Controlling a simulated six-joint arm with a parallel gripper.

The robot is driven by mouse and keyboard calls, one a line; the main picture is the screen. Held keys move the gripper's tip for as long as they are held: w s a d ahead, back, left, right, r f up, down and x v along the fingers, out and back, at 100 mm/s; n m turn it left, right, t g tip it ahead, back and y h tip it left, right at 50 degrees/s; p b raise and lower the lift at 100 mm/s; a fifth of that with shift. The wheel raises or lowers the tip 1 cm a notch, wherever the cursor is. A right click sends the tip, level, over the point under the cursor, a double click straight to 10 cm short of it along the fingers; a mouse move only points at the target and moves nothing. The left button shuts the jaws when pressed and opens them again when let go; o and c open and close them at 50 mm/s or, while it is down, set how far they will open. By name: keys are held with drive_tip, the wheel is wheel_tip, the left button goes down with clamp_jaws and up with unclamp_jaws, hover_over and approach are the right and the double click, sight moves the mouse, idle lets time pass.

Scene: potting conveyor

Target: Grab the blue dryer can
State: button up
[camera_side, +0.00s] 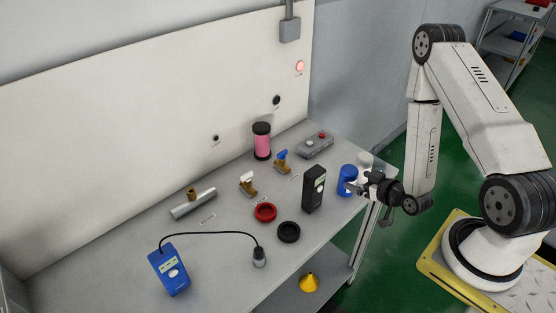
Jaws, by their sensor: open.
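The blue dryer can (346,179) stands upright near the right end of the grey bench. My gripper (362,187) reaches in from the right at the height of the can, with its open fingers close against the can's right side. The view is too small to tell whether the fingers touch the can or straddle it. Part of the can's right side is hidden by the gripper.
A black handheld device (314,189) stands just left of the can, and a pale container (365,159) stands behind it. Red (265,212) and black (289,232) rings, brass valves and a blue meter (170,270) lie farther left. The bench's front edge (333,239) is near.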

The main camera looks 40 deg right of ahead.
sight(355, 179)
drive_tip(key=shift+x, duration=2.55)
drive_tip(key=shift+a+f, duration=0.1)
drive_tip(key=c, duration=1.2)
drive_tip(key=shift+r, duration=5)
